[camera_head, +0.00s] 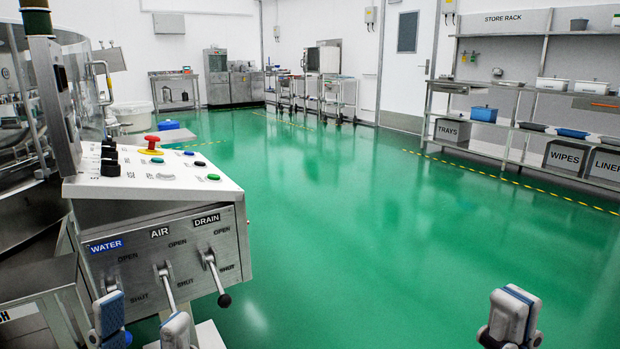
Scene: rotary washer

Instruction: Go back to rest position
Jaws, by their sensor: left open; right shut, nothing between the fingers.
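My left gripper (143,325) is at the bottom left, its two blue-and-white fingers apart, in front of the lower part of the control box. It looks open and empty. My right gripper (510,318) is at the bottom right, its fingers together, over the green floor with nothing in it. The control box (150,180) carries WATER, AIR and DRAIN levers. The air lever (165,280) and the drain lever (213,272) hang down toward their SHUT marks. The water lever (106,273) is partly hidden behind my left gripper; I cannot tell whether they touch.
The washer drum (50,70) stands at the left behind the panel. A red stop button (151,142) sits on the panel top. Store rack shelves (525,125) line the right wall; trolleys (335,95) stand at the back. The green floor (350,210) in the middle is clear.

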